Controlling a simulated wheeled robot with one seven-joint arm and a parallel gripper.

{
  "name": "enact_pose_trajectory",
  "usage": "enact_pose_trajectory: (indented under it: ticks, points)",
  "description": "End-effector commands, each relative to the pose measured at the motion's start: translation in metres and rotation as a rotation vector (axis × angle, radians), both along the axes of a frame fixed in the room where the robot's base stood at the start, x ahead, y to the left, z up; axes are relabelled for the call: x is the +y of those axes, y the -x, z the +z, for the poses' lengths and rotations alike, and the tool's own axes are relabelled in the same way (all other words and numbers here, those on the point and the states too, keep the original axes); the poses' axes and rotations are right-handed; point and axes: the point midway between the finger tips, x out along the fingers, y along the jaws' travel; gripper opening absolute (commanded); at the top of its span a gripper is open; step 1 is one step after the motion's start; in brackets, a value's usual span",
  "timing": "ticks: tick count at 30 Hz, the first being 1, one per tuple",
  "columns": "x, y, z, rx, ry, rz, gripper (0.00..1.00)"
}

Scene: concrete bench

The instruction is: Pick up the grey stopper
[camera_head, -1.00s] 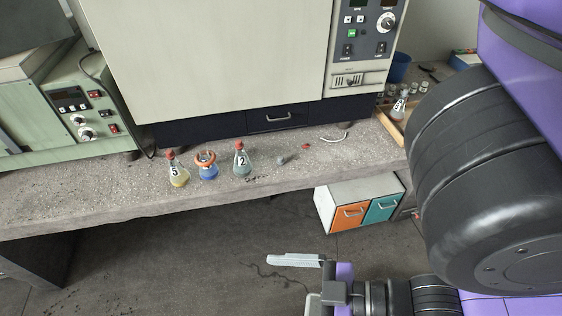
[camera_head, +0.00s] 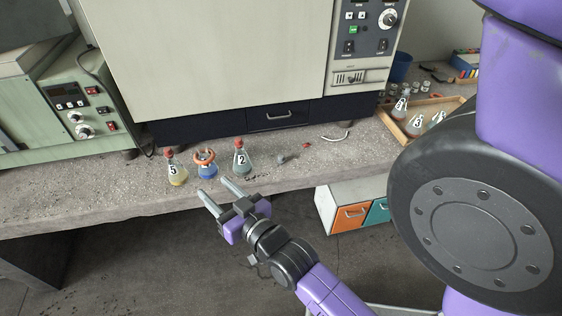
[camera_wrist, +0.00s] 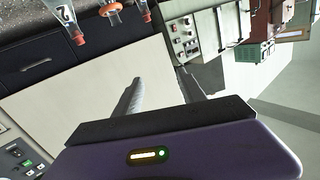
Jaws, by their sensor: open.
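The grey stopper (camera_head: 281,159) lies on the concrete bench (camera_head: 110,187) in the head view, to the right of the flask marked 2 (camera_head: 242,162). It is small, and I cannot make it out in the wrist view. My gripper (camera_head: 213,187) is open and empty at the bench's front edge, below and left of the stopper in the picture. Its two fingers also show in the wrist view.
A blue flask with an orange ring (camera_head: 207,166) and a yellow flask marked 5 (camera_head: 175,170) stand left of flask 2. A small red piece (camera_head: 307,143) lies beyond the stopper. A wooden tray (camera_head: 447,104) holds several flasks at right. A large oven (camera_head: 215,60) stands behind.

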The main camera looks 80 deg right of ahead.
Motion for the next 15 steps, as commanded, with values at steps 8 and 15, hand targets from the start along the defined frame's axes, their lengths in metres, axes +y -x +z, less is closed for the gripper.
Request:
enact_pose_trajectory:
  ticks: [8,15]
  points:
    - [-0.142,-0.035,-0.026,0.078,-0.063,-0.157,0.48]
    - [-0.270,-0.021,-0.042,0.219,-0.154,-0.269,0.48]
